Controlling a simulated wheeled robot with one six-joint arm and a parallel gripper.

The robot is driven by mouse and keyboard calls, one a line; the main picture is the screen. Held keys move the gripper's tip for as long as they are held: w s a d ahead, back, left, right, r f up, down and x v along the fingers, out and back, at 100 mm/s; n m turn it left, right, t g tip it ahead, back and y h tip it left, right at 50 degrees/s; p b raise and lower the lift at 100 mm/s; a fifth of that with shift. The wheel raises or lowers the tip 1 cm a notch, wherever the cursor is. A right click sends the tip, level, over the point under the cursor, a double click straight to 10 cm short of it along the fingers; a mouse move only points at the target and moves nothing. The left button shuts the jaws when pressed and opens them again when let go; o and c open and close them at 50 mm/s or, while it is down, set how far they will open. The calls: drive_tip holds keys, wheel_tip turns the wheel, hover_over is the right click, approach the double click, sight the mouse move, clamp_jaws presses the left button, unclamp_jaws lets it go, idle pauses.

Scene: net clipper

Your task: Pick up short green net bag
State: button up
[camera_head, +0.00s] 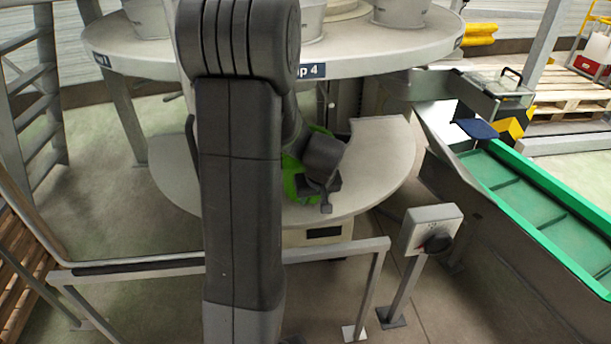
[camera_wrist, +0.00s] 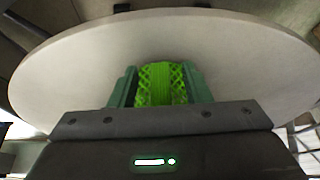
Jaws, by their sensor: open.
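The green net bag (camera_wrist: 162,84) lies on the round grey table (camera_wrist: 75,50). In the wrist view it shows between the two dark green fingers of my gripper (camera_wrist: 160,90). The fingers stand on either side of it and are open; whether they touch it I cannot tell. In the head view the bag (camera_head: 292,180) is partly hidden behind my arm and wrist, with green showing at their edges. My gripper (camera_head: 325,195) is over the table there, its fingertips not clearly visible. The bag's full length is hidden.
A higher round platform (camera_head: 390,60) with a "4" label and grey bowls overhangs the back. A metal rail (camera_head: 330,250) and a post with a control box (camera_head: 432,228) stand in front. A green conveyor (camera_head: 540,200) runs at the right. The table's right part is bare.

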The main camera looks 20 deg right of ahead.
drive_tip(key=shift+w+f, duration=0.25)
drive_tip(key=shift+f, duration=0.3)
clamp_jaws()
